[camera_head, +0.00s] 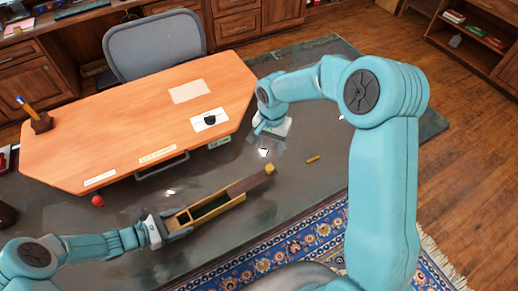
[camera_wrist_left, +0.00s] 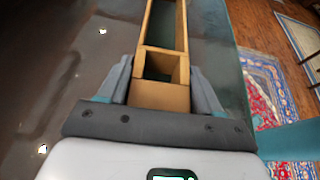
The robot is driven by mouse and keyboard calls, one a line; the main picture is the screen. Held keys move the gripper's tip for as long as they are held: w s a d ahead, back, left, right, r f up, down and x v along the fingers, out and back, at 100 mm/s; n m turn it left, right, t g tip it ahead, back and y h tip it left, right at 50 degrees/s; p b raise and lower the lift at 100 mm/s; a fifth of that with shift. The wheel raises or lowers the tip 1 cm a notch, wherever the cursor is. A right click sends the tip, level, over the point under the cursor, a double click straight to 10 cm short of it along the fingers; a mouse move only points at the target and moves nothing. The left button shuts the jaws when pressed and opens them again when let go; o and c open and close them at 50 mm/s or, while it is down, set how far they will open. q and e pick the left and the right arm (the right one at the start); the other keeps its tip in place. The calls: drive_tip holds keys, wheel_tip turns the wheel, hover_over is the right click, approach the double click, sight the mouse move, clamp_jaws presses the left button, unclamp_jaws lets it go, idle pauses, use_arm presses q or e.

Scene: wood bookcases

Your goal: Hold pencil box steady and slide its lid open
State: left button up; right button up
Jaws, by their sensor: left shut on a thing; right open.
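The pencil box (camera_head: 207,209) is a long, narrow wooden box lying on the dark glossy surface. Its inside shows, with a dark green floor. The dark brown lid (camera_head: 250,182) extends from the box's far right end, with a yellow knob-like end (camera_head: 269,168). My left gripper (camera_head: 174,222) is shut on the box's left end. In the left wrist view the box (camera_wrist_left: 161,54) runs away between the two fingers of this gripper (camera_wrist_left: 163,78), with a small compartment at the near end. My right gripper (camera_head: 265,130) is open and empty, above and apart from the lid.
A small yellow-brown piece (camera_head: 313,159) lies right of the lid. A red ball (camera_head: 97,200) lies to the left. An orange desktop (camera_head: 130,125) with papers and a pen holder (camera_head: 41,123) stands behind. A patterned rug (camera_head: 300,245) is in front.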

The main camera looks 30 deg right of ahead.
idle(0.3)
use_arm(q)
drive_tip(key=o, duration=1.3)
